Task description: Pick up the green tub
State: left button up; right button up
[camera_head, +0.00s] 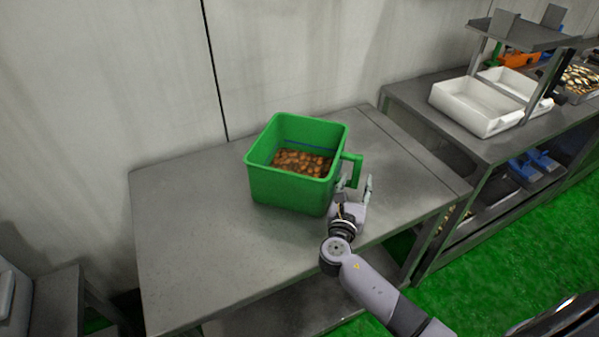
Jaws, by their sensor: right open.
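The green tub (290,188) stands upright on a grey metal table (190,240) in the head view. Several brown-orange pieces (300,162) lie in its bottom. A green handle (357,170) sticks out from its right side. My right gripper (355,184) is open at that handle, with its fingers to either side of the handle's lower part. I cannot tell whether the fingers touch it. My left gripper is not in view.
A second metal table at the right holds white trays (473,105) and a raised shelf (525,34). Blue items (530,165) lie on its lower level. A pale wall (110,90) stands behind the table. The table's left part is clear.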

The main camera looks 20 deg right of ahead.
aim_at(355, 176)
jog(key=x, duration=0.5)
jog(key=shift+w+a+f, duration=0.15)
jog(key=shift+w+f, duration=0.05)
jog(key=shift+f, duration=0.15)
jog(key=shift+c, duration=0.2)
jog(key=shift+a, duration=0.1)
grip_shut()
dwell(0.4)
jog(key=shift+r, duration=0.2)
